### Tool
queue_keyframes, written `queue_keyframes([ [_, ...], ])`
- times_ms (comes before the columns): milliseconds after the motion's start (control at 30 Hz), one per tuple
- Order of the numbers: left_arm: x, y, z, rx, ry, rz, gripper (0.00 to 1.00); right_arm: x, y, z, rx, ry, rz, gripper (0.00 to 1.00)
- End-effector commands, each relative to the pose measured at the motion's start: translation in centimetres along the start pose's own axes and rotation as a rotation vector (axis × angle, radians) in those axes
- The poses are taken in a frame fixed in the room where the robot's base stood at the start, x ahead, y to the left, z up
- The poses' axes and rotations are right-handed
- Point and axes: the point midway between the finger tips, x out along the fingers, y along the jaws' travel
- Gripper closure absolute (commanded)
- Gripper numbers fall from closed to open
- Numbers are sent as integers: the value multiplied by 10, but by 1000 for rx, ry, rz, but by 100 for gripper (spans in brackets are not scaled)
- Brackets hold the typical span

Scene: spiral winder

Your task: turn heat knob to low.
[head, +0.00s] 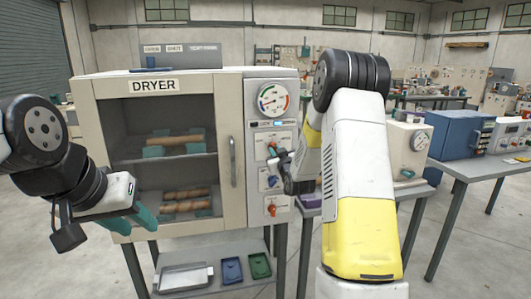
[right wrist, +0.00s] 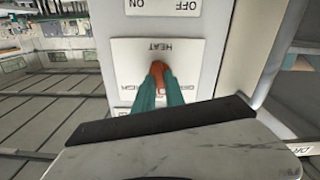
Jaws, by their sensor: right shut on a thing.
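The dryer (head: 240,80) stands at the left-centre of the head view, its door shut and its control panel on the right side. The orange heat knob (right wrist: 158,70) sits on a white plate marked HEAT (right wrist: 190,52), upside down in the right wrist view. My right gripper (right wrist: 158,92) is shut on this knob, with teal fingertips on either side of it. In the head view my right gripper (head: 277,155) is at the upper panel plate and partly hides it. My left gripper (head: 133,220) is open and empty in front of the dryer's lower left.
A round gauge (head: 272,98) is above the heat plate. An ON/OFF plate (right wrist: 162,6) adjoins it, and a red-orange knob (head: 272,210) is lower on the panel. Trays (head: 185,277) lie on the shelf below. A blue box (head: 460,135) stands on the right table.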

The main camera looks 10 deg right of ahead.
Motion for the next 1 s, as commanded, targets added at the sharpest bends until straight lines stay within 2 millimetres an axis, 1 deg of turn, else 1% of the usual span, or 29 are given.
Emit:
queue_keyframes([
  [200,0,0,0,0,0,0,64,0,0,1,134,-3,0,100],
  [400,0,0,0,0,0,0,64,0,0,1,207,-4,0,100],
  [633,0,0,0,0,0,0,64,0,0,1,239,-4,-1,100],
  [1000,0,0,0,0,0,0,64,0,0,2,241,-4,-1,100],
])
